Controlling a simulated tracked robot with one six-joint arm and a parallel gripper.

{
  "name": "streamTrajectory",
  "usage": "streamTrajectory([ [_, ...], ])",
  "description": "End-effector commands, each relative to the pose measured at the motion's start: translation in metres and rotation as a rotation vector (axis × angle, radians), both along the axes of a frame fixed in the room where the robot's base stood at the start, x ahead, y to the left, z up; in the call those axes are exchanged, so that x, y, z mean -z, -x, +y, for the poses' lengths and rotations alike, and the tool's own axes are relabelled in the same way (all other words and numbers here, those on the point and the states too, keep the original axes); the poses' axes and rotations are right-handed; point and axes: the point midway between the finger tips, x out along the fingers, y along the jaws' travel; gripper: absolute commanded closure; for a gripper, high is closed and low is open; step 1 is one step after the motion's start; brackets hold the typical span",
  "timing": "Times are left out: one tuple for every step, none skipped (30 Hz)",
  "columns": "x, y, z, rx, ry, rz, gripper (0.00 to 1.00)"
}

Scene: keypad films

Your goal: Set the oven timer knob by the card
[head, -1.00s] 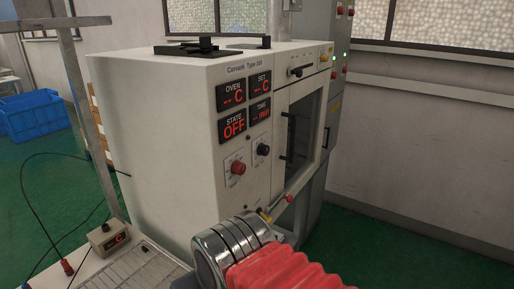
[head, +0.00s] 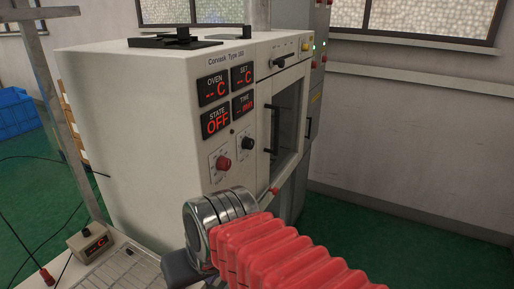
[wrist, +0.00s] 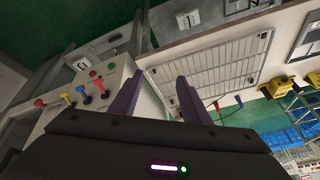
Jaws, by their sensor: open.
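The oven (head: 150,130) is a white cabinet with red displays; its state display (head: 215,121) reads OFF. Below the displays are a red knob (head: 223,163) and a black knob (head: 247,143); I cannot read which one is the timer. The oven door (head: 286,125) on the right face looks shut. No card that I can make out shows. My arm, with a red ribbed sleeve, is in front of the oven in the head view. In the wrist view my gripper (wrist: 158,92) has two dark fingers spread apart with nothing between them, over a wire rack (wrist: 205,70).
Blue crates (head: 12,112) are at the far left. The wrist view shows a panel with coloured plugs (wrist: 85,92) and yellow items (wrist: 277,86). Green floor is free at the right.

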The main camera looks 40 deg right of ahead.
Motion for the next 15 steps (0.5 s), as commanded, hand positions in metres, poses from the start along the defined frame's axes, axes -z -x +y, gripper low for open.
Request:
streamTrajectory([
  [0.002,-0.002,-0.004,0.058,-0.040,0.027,0.57],
  [0.003,-0.002,-0.006,0.093,-0.069,0.046,0.57],
  [0.004,-0.003,-0.008,0.141,-0.110,0.067,0.57],
  [0.005,-0.004,-0.009,0.178,-0.143,0.086,0.57],
  [0.005,-0.005,-0.010,0.214,-0.174,0.101,0.57],
  [0.006,-0.006,-0.012,0.263,-0.217,0.123,0.57],
  [0.006,-0.008,-0.013,0.300,-0.249,0.138,0.57],
  [0.006,-0.009,-0.015,0.335,-0.282,0.153,0.57],
  [0.006,-0.012,-0.017,0.382,-0.326,0.171,0.57],
  [0.005,-0.013,-0.018,0.417,-0.360,0.185,0.57],
  [0.005,-0.015,-0.020,0.453,-0.394,0.199,0.57],
  [0.004,-0.018,-0.023,0.498,-0.439,0.215,0.57],
  [0.003,-0.020,-0.025,0.533,-0.473,0.228,0.57],
  [0.002,-0.023,-0.027,0.566,-0.508,0.238,0.57],
  [0.000,-0.026,-0.030,0.611,-0.556,0.252,0.57],
])
